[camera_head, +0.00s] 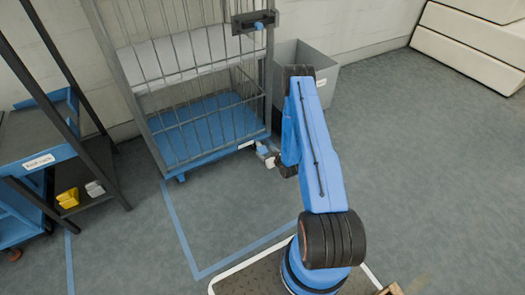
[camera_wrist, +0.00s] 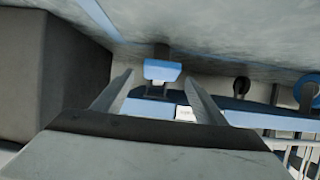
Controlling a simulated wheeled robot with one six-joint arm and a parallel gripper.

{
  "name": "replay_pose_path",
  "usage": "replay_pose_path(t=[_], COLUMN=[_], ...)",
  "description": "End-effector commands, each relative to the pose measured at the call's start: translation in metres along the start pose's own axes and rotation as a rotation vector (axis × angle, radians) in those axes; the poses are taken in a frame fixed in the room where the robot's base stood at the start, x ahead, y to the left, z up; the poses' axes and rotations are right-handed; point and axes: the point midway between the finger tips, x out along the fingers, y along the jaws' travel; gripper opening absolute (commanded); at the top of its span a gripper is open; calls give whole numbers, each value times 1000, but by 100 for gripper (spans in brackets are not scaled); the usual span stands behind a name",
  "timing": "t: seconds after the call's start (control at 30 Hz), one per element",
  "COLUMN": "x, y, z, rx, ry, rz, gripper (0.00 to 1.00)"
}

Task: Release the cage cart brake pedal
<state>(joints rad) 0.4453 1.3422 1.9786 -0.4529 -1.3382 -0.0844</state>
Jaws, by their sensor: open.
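The cage cart (camera_head: 205,120) has grey wire sides and a blue base, and stands against the back wall in the head view. In the wrist view a small blue pedal (camera_wrist: 162,70) sticks out on a bracket from the cart's blue base edge (camera_wrist: 245,104). My gripper (camera_wrist: 158,78) is open, with one finger on each side of the pedal in the picture. I cannot tell whether they touch it. In the head view my gripper (camera_head: 268,155) is low at the cart's front right corner, and the pedal is hard to make out there.
A grey bin (camera_head: 318,75) stands just right of the cart and looms at the left of the wrist view (camera_wrist: 45,75). Blue floor tape (camera_head: 235,258) runs before the cart.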

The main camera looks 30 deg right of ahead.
Motion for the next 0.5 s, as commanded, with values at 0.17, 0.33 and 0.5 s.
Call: replay_pose_path(t=[0.17, 0.33, 0.5], x=[26, 40, 44], y=[-1, 0, 0], z=[0, 0, 0], rx=[-1, 0, 0], ry=[1, 1, 0], rz=[-2, 0, 0], gripper=[66, 66, 66])
